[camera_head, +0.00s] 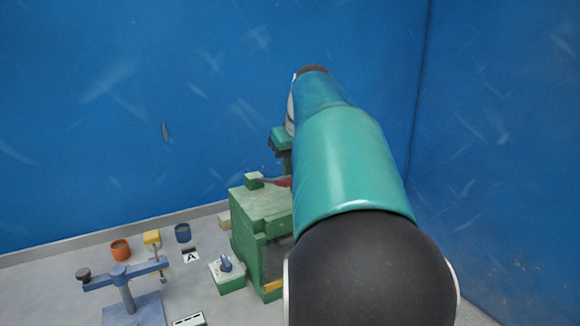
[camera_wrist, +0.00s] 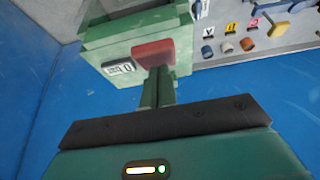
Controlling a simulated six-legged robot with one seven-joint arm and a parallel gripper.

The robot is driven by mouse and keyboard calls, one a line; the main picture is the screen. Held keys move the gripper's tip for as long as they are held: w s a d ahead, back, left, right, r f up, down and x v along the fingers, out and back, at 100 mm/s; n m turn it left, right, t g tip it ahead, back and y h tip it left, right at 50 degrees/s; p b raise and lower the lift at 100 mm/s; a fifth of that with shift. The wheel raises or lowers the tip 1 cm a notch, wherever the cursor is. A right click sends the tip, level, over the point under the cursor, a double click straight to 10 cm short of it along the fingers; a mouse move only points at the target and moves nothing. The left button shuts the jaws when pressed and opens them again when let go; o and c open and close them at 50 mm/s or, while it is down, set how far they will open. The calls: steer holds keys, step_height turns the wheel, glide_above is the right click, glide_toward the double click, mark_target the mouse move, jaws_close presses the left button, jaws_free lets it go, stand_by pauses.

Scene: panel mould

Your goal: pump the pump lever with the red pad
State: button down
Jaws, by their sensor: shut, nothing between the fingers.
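The pump lever's red pad (camera_wrist: 153,49) shows in the wrist view against a green housing (camera_wrist: 105,40). My gripper (camera_wrist: 158,72) is shut and empty, its fingertips overlapping the lower edge of the pad in that view. I cannot tell whether they touch it. In the head view a red part (camera_head: 281,182) shows above the green housing (camera_head: 262,204), and my arm hides its right end. My gripper's green body (camera_head: 281,138) is above it there; the fingertips are not clear in that view.
A blue stand with a crossbar (camera_head: 126,290), a green box with a blue knob (camera_head: 226,272), an orange cup (camera_head: 120,250) and a blue cup (camera_head: 182,233) are left of the housing. Blue walls (camera_head: 120,110) close off the back and right. A small plate (camera_wrist: 121,68) is on the housing.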

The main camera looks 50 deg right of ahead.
steer(key=shift+s+f, duration=0.1)
steer(key=shift+f, duration=0.05)
steer(key=shift+s+a+f, duration=0.15)
steer(key=shift+s+f, duration=0.1)
steer(key=shift+f, duration=0.25)
step_height(320, 180, down, 10)
steer(key=s+a+t+h, duration=0.1)
steer(key=s+t, duration=0.2)
steer(key=shift+f, duration=0.2)
steer(key=w+r+v, duration=0.1)
steer(key=w+v, duration=0.1)
steer(key=v, duration=1.2)
steer(key=shift+d+r+t, duration=0.4)
